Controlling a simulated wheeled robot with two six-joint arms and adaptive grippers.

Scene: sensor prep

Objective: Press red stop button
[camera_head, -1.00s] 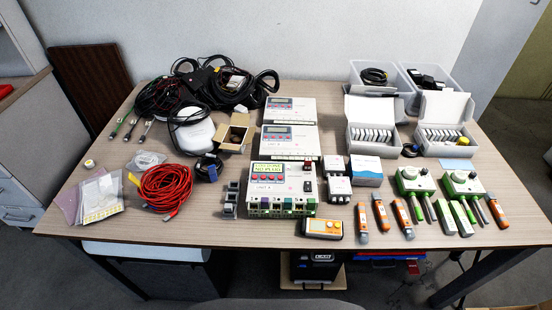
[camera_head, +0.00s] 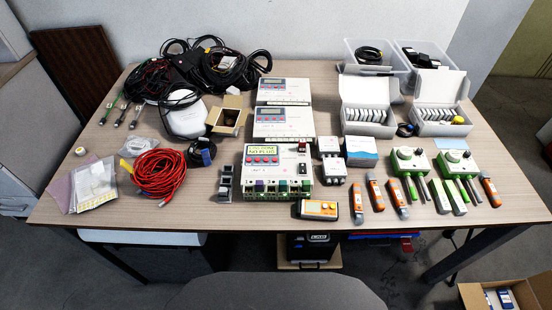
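The front control unit (camera_head: 284,171), a white box with a lit yellow-green display (camera_head: 263,148), stands near the table's middle. A row of small red buttons (camera_head: 263,160) sits under the display. A dark red part (camera_head: 302,147) is at its upper right; I cannot tell whether it is a button or a switch. Two similar white units, a middle one (camera_head: 283,126) and a rear one (camera_head: 285,92), lie behind it, each with a row of small reddish buttons. No label reading stop is legible. Neither of my grippers is in view.
A yellow-orange meter (camera_head: 317,209) lies before the front unit, at the table's front edge. Red cable (camera_head: 158,175) lies left. Orange-grey tools and green devices (camera_head: 410,161) stand right. A dark chair back (camera_head: 277,291) is below; an open cardboard box (camera_head: 518,295) is lower right.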

